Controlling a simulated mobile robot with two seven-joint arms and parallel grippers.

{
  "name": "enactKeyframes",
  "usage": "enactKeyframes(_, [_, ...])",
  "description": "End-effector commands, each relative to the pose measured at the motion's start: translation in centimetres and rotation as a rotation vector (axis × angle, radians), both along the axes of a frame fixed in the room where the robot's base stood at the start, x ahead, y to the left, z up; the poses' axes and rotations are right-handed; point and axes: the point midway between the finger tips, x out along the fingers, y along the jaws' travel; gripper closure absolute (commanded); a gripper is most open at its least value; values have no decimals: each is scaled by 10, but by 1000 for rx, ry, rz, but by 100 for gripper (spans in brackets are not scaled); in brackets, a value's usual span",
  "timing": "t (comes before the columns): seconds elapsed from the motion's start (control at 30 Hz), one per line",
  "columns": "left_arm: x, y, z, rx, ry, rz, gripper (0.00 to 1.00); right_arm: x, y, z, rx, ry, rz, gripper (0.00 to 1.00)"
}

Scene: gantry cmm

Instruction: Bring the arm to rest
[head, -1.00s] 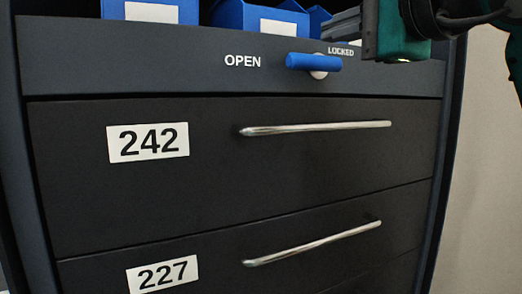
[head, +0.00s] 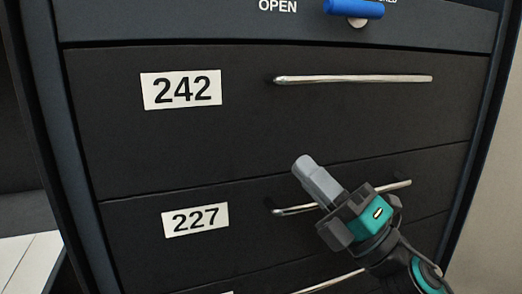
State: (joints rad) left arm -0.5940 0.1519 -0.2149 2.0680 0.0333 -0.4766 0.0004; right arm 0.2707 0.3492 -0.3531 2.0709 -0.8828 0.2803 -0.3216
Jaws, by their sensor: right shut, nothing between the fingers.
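My right gripper (head: 318,181) shows in the head view in front of the lower drawers, with its arm coming in from the lower right. Its grey fingers are shut with nothing between them, pointing up and left. It covers part of the handle (head: 397,186) of drawer 227; whether it touches that handle I cannot tell. My left gripper is not in view.
A dark cabinet fills the view. Drawer 242 (head: 230,135) and drawer 227 (head: 135,215) look closed, each with a metal bar handle. A blue latch (head: 354,9) sits above, right of the word OPEN. A pale wall (head: 490,220) is at the right.

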Motion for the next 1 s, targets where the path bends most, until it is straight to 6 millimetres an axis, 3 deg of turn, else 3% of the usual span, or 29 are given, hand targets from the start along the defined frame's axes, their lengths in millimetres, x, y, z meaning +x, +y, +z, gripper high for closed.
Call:
enactKeyframes(0.03, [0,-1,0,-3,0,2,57,7,-11,-29,109,161,-3,100])
enactKeyframes(0.17, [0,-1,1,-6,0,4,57,17,-38,-99,366,526,-30,100])
enactKeyframes(0.33, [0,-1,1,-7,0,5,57,0,-66,-214,692,1004,-106,100])
enactKeyframes(0.5, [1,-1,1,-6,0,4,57,-51,-79,-318,976,1416,-209,100])
enactKeyframes(0.7, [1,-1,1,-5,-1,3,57,-130,-78,-404,1241,1790,-337,100])
enactKeyframes(0.73, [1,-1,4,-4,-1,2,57,-140,-77,-408,1272,1832,-353,100])
enactKeyframes(0.77, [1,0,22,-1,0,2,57,-134,-79,-387,1262,1807,-345,100])
enactKeyframes(0.8, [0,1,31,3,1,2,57,-133,-81,-377,1257,1800,-350,100])
enactKeyframes(1.0, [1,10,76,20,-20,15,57,-138,-91,-339,1255,1783,-376,100])
